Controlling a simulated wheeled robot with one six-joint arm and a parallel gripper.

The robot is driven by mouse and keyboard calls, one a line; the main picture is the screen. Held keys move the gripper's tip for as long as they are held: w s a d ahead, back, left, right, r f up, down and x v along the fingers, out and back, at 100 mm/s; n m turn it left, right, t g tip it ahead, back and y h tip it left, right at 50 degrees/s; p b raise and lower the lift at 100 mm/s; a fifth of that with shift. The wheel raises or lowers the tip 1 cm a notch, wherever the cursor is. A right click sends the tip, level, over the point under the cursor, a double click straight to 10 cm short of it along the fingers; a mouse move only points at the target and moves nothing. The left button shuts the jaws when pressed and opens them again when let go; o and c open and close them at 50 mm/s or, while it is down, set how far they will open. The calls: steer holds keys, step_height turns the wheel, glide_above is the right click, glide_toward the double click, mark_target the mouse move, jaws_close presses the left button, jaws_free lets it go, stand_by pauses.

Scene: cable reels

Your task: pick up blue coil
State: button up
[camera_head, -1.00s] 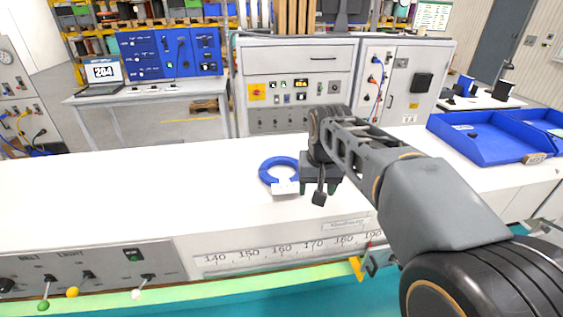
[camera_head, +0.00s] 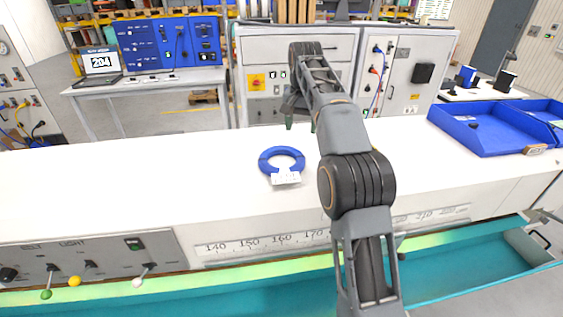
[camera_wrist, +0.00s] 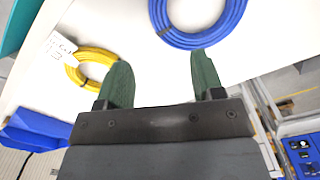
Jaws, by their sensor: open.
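The blue coil (camera_head: 265,162) lies flat on the white worktop with a white tag at its front edge. In the wrist view the blue coil (camera_wrist: 197,40) is partly cut off by the top edge, just beyond my fingertips and nearer the right one. My gripper (camera_head: 302,121) is open and empty, with its green fingers apart. In the head view it hangs beyond the coil and slightly right of it, above the worktop's far side. The open fingers also show in the wrist view (camera_wrist: 160,58), with nothing between them.
A yellow coil (camera_wrist: 72,73) with a white tag lies on the worktop in the wrist view; it is not visible in the head view. A blue tray (camera_head: 482,137) stands at the right. The worktop (camera_head: 120,185) left of the blue coil is clear.

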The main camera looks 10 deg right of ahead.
glide_above(300, 160)
steer(key=f, duration=0.7)
steer(key=shift+s+a+f+b, duration=0.1)
steer(key=shift+s+f+b, duration=0.1)
steer(key=shift+b, duration=0.2)
steer(key=shift+f+p, duration=0.55)
steer(key=shift+f, duration=2.05)
steer(key=shift+c, duration=0.3)
steer(key=shift+w, duration=0.1)
jaws_close()
